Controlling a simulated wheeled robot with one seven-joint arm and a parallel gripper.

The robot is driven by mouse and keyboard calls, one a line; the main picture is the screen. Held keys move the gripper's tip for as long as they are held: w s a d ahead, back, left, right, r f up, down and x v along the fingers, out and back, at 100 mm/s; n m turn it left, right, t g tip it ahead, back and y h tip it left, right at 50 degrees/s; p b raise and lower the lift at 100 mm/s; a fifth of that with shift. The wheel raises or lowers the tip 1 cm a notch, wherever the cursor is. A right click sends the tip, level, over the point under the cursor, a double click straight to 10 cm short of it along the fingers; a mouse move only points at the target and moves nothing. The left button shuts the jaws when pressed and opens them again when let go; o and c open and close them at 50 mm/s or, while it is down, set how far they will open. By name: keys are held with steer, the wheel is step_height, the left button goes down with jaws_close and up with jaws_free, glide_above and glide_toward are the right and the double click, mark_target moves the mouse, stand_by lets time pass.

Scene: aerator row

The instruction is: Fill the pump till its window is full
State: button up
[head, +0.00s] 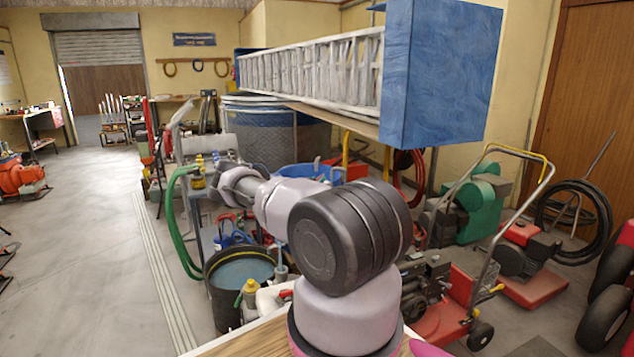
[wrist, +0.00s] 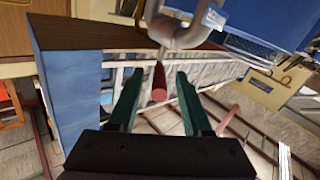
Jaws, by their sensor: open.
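In the wrist view my gripper (wrist: 157,80) is open, with its two green fingers spread. A red cylindrical grip (wrist: 159,83) shows between the fingers, with a gap on both sides. A grey forked metal piece (wrist: 182,35) is just above it. In the head view my arm crosses the middle, and I cannot make out the fingers at its far end. A green hose (head: 178,228) and a yellow-topped fitting (head: 198,178) are beside that end. I cannot tell for certain which part is the pump, and no window can be made out.
A black tub (head: 213,300) of bluish liquid stands below my arm. A large blue-rimmed tank (head: 275,128) and a long white trough with a blue end box (head: 440,75) are behind. Wheeled machines, including a red cart (head: 440,318), crowd the right.

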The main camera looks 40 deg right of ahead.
jaws_close()
stand_by(1.4)
